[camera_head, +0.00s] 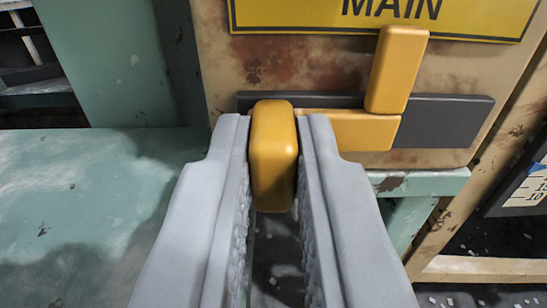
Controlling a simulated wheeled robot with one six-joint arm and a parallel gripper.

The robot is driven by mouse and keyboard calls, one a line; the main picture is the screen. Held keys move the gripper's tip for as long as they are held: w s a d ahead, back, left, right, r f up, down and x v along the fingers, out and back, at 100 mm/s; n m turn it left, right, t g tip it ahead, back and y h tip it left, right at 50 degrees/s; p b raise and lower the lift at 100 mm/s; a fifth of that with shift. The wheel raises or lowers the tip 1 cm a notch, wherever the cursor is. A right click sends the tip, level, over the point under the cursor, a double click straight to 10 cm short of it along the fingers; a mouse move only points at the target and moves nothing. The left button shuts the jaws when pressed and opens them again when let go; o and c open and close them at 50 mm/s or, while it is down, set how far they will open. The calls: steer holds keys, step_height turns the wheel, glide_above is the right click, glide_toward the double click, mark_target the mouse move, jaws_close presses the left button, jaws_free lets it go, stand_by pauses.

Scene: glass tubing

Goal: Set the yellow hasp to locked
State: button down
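The yellow hasp is mounted on a rust-stained panel, in front of a dark grey backing plate (447,120). It shows a horizontal yellow bar (355,130), a yellow block (397,68) standing up at its right, slightly tilted, and a rounded yellow handle (273,150) at its left end that juts toward me. My gripper (273,135) has one grey finger on each side of this handle, and both fingertips appear to touch it. The fingers hide part of the bar's left end and the plate behind.
A yellow sign (385,18) reading "MAIN" is above the hasp. A worn green surface (85,195) lies at the left, and a green ledge (420,181) runs below the panel. A dark box with a scale label (530,187) is at the far right. Debris is scattered on the floor (490,240).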

mark_target(352, 125)
steer(key=shift+d, duration=1.4)
steer(key=shift+a, duration=0.1)
steer(key=c, duration=1.4)
jaws_free()
steer(key=shift+d, duration=0.2)
steer(key=shift+c, duration=0.2)
steer(key=s, duration=1.7)
steer(key=shift+s, duration=0.25)
